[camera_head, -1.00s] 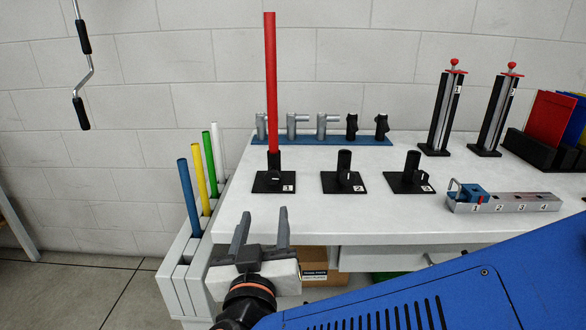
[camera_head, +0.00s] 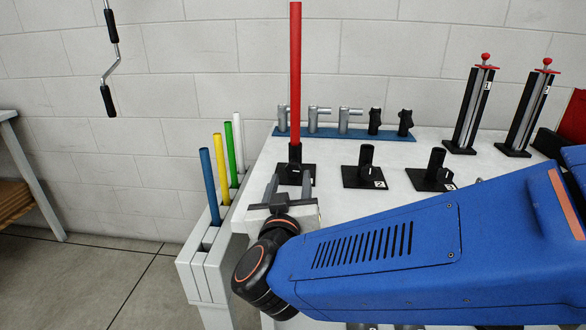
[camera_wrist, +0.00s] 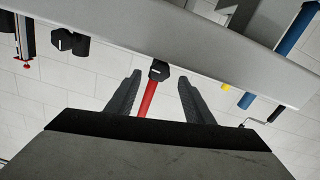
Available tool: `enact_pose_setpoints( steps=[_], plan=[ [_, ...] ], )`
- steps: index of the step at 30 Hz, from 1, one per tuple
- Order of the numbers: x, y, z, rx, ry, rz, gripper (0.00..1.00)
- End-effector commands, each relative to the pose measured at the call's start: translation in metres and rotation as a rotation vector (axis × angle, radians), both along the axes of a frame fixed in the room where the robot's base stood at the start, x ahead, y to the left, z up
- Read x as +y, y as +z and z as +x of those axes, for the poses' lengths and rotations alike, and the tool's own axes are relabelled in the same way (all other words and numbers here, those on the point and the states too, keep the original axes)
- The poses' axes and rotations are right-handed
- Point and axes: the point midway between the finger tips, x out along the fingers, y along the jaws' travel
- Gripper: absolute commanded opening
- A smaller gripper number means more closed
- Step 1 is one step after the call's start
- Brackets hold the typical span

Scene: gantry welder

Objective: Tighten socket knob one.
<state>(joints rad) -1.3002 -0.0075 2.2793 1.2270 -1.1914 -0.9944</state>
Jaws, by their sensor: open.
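Socket one (camera_head: 295,150) is a black upright tube on a black base plate on the white table, with a tall red rod (camera_head: 295,75) standing in it. Its knob (camera_wrist: 158,68), black with a white mark, shows in the wrist view; in the head view it is small and hard to make out behind my fingers. My gripper (camera_head: 288,183) is open and empty, just in front of socket one. In the wrist view the knob lies between the two finger lines, near the tips. I cannot tell whether the fingers reach around it.
Socket two (camera_head: 366,160) and a third socket (camera_head: 437,165) stand empty to the right. A blue rack (camera_head: 345,131) with grey and black fittings lies behind. Coloured rods, including a blue one (camera_head: 210,185), stand in a white holder at the table's left.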

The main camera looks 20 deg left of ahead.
Motion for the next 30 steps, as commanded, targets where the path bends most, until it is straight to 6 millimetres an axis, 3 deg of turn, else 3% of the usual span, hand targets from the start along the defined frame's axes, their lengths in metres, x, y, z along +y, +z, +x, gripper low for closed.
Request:
enact_pose_setpoints(
  steps=[12,26,30],
  plan=[
    [0.013,0.0,0.055,0.001,-0.001,0.0,0.47],
    [0.015,0.0,0.064,0.0,0.0,0.0,0.47],
    [0.015,0.0,0.064,0.0,0.0,0.0,0.14]
  ],
)
